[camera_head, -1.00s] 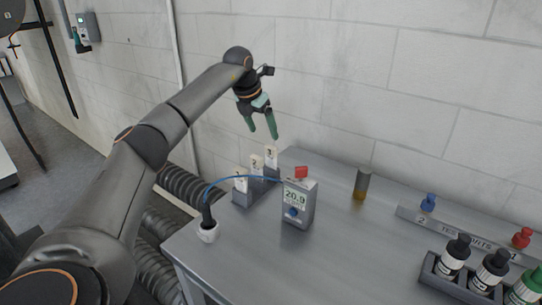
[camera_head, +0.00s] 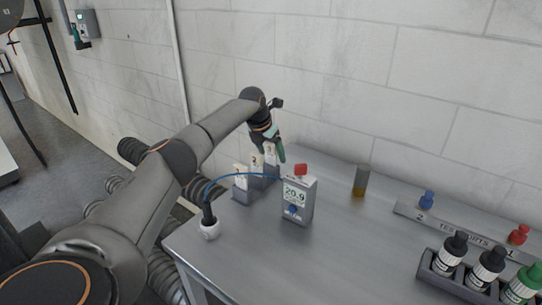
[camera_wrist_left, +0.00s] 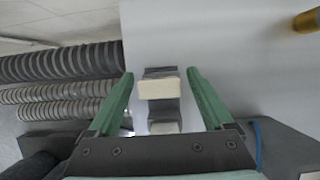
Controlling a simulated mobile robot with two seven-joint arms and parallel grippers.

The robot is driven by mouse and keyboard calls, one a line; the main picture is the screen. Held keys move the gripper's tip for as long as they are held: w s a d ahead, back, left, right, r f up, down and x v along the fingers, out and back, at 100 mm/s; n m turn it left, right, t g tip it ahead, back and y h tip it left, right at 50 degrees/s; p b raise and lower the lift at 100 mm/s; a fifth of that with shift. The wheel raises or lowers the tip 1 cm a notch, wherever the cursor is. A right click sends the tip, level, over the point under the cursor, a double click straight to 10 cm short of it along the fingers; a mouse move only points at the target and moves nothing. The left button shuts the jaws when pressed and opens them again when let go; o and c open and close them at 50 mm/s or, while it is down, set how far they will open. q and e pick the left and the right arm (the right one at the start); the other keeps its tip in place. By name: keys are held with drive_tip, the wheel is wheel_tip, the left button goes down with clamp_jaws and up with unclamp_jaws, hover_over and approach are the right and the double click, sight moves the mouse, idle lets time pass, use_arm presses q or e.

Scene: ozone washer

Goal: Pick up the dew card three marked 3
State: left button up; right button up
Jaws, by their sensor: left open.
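Dew card three (camera_head: 270,150) is a cream card marked 3, upright in the farthest slot of a grey stepped holder (camera_head: 241,196). Cards marked 2 (camera_head: 257,163) and 1 (camera_head: 240,177) stand nearer in the same holder. My left gripper (camera_head: 271,153) is open, right at card three and partly covering it. In the left wrist view a cream card top (camera_wrist_left: 159,89) lies between the two green fingers (camera_wrist_left: 160,74), with a gap on each side. A second card (camera_wrist_left: 163,127) shows below it, near the gripper body. My right gripper is not in view.
A grey meter (camera_head: 297,203) reading 20.9, with a red top, stands right of the holder. A blue tube runs from it to a white-based probe (camera_head: 209,230). An amber vial (camera_head: 360,181) and bottle rack (camera_head: 468,285) are farther right. The wall is close behind.

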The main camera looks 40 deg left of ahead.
use_arm(q)
drive_tip(key=shift+c, duration=0.2)
clamp_jaws()
idle(0.5)
